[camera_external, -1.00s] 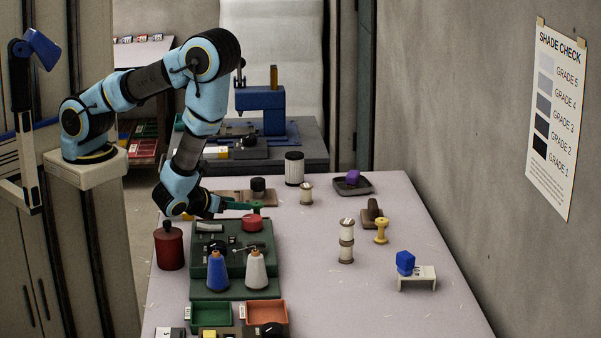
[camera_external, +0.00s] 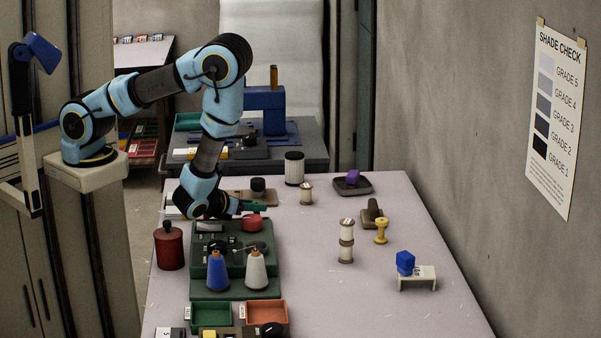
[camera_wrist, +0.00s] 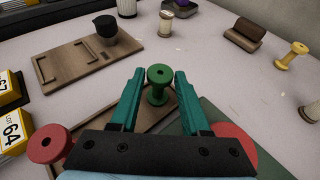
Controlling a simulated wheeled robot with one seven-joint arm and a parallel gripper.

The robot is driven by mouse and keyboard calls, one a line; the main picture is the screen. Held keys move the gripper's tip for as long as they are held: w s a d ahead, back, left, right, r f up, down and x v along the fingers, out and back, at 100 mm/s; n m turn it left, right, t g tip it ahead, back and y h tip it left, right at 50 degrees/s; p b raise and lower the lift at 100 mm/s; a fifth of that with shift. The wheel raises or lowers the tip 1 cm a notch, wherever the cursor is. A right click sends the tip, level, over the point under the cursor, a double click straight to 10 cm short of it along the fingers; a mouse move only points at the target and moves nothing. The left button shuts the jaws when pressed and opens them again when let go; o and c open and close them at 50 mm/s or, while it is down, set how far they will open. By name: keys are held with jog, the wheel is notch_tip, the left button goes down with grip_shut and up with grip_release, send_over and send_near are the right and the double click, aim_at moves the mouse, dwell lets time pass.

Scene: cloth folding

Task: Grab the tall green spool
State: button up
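The tall green spool (camera_wrist: 158,84) stands upright in the wrist view, a little ahead of centre, on or beside a brown wooden board (camera_wrist: 120,135). My gripper (camera_wrist: 158,78) has two teal fingers spread apart, one on each side of the spool. Gaps show between the spool and both fingers, so they do not visibly press on it. In the external view my gripper (camera_external: 250,206) is low over the table, and I cannot clearly tell the green spool from the fingers there.
A red spool (camera_wrist: 50,144) is at lower left in the wrist view. A yellow spool (camera_external: 381,230) and white spools (camera_external: 346,240) stand to the right.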

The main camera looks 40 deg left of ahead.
grip_shut()
jog(key=shift+r, duration=0.1)
